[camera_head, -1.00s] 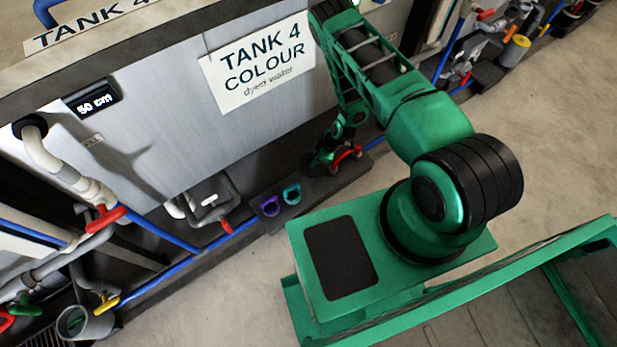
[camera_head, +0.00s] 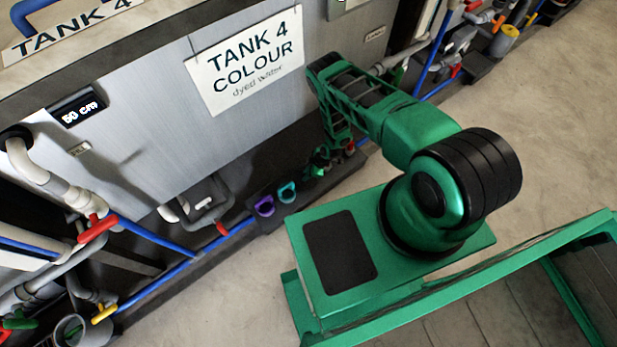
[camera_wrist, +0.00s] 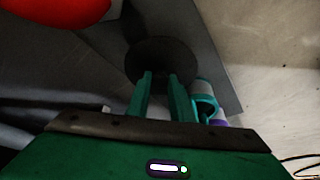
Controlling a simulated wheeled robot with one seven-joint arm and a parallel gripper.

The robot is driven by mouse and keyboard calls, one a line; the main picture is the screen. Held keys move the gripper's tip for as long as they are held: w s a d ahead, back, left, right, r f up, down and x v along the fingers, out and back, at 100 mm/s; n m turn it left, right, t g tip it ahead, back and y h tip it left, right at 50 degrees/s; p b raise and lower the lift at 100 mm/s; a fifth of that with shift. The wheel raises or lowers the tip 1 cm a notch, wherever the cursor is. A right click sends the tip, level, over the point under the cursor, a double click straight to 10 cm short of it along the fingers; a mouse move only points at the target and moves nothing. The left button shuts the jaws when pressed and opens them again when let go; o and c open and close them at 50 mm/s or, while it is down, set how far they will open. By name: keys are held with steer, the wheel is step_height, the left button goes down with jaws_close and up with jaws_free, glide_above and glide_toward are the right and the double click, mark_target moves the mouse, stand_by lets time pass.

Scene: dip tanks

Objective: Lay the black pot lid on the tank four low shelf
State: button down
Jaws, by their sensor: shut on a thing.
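The black pot lid (camera_wrist: 160,57) is a dark round disc at my fingertips in the wrist view. My gripper (camera_wrist: 162,78) is shut on its near edge. Below the lid is the grey low shelf (camera_wrist: 222,85), but I cannot tell whether the lid touches it. In the head view, the shelf (camera_head: 318,183) is a dark ledge at the foot of tank four (camera_head: 150,115). My gripper (camera_head: 319,160) is low over its right part there, and I cannot make out the lid in that view.
A teal mug (camera_head: 287,192) and a purple mug (camera_head: 264,206) stand on the shelf left of my gripper. A red object (camera_wrist: 55,10) is close by in the wrist view. Pipes and valves lie left of the shelf. Open floor (camera_head: 540,130) is at the right.

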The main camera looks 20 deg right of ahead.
steer(key=shift+f, duration=1.4)
steer(key=c, duration=1.6)
jaws_free()
steer(key=shift+o, duration=0.2)
